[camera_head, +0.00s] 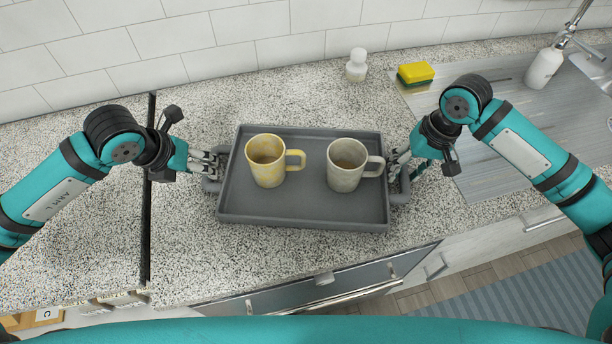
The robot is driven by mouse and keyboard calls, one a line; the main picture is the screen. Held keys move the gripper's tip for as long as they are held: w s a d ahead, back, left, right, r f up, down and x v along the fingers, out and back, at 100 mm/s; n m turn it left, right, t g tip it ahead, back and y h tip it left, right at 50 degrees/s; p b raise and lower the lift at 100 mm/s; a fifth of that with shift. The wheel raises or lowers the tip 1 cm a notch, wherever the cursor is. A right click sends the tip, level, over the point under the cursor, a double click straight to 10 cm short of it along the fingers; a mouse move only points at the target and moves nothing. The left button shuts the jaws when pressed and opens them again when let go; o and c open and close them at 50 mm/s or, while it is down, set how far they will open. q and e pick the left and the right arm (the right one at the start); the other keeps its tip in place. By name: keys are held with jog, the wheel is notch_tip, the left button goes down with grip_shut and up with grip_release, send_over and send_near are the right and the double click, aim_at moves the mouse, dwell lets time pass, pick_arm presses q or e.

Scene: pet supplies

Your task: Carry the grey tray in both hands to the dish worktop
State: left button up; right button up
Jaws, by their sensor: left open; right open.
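The grey tray (300,207) is on the speckled worktop (330,260), in the middle of the head view. It looks level and has a handle at each short end. A yellow mug (265,165) stands on its left half and a pale grey mug (345,171) on its right half, both upright. My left gripper (212,165) is open at the tray's left handle (211,184). My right gripper (397,168) is open at the right handle (401,188). The fingers partly cover the handles, so I cannot tell whether they touch.
A white shaker-like object (357,66) stands behind the tray. A yellow sponge (415,73) lies on the grey draining surface (490,125) at right. A white soap bottle (543,68) and a tap (575,28) are further right. A dark gap (148,225) crosses the worktop at left.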

jog(key=shift+r, duration=0.1)
pick_arm(q)
jog(key=v, duration=0.8)
pick_arm(e)
notch_tip(320, 180, up, 12)
jog(key=d, duration=0.2)
jog(key=shift+s+d+f, duration=0.15)
jog(key=shift+f, duration=0.05)
pick_arm(q)
jog(key=shift+a+r, duration=0.1)
jog(key=shift+r, duration=0.05)
